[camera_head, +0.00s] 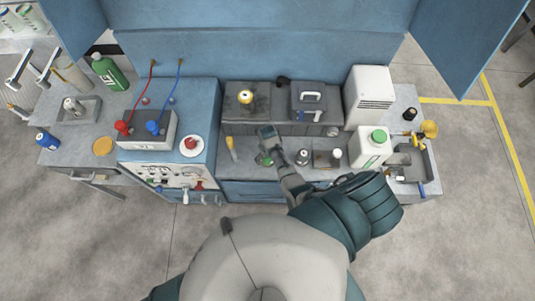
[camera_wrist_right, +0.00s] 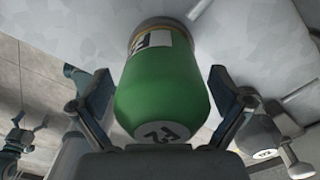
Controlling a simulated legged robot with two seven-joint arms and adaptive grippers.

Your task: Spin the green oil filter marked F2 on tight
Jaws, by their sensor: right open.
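The green oil filter (camera_wrist_right: 165,90) fills the middle of the right wrist view, its rounded end with the F2 mark towards me. A band with a white label and a metal rim shows at its far end, close to a grey surface; whether it is seated there I cannot tell. My right gripper (camera_wrist_right: 158,98) is open, with one finger on each side of the filter and small gaps visible. In the head view my right gripper (camera_head: 268,140) is over the bench, with a bit of green (camera_head: 264,160) just below it.
A grey canister with a white marked end (camera_wrist_right: 262,145) stands right of the filter. In the head view, a yellow-handled tool (camera_head: 232,148) lies left of my gripper; a small grey-and-black item (camera_head: 303,157) and white jug (camera_head: 371,148) stand right. Grey boxes (camera_head: 268,117) are behind.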

